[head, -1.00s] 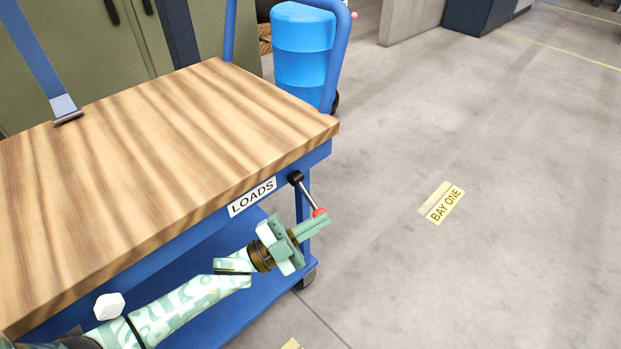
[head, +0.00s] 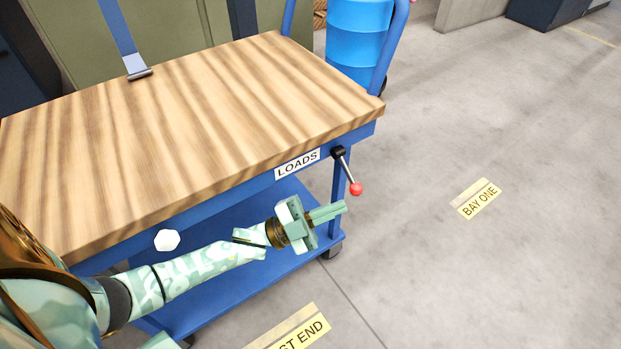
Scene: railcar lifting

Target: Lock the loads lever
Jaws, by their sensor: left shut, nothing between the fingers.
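The loads lever (head: 346,172) is a metal rod with a black hub and a red ball tip (head: 356,189). It sits at the right end of the cart's front rail, just right of the LOADS label (head: 297,164). It slopes down and to the right. My left gripper (head: 342,207) is shut and empty. Its fingertips are just below and left of the red ball, with a small gap showing in the picture. I cannot tell the gap in depth. My right gripper is not in view.
The blue cart (head: 228,197) has a wooden top (head: 190,130) and a lower shelf. A blue barrel (head: 357,40) stands behind it, by a blue handle. The floor at right is clear around the BAY ONE sign (head: 477,199). Another floor sign (head: 297,330) is at the bottom.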

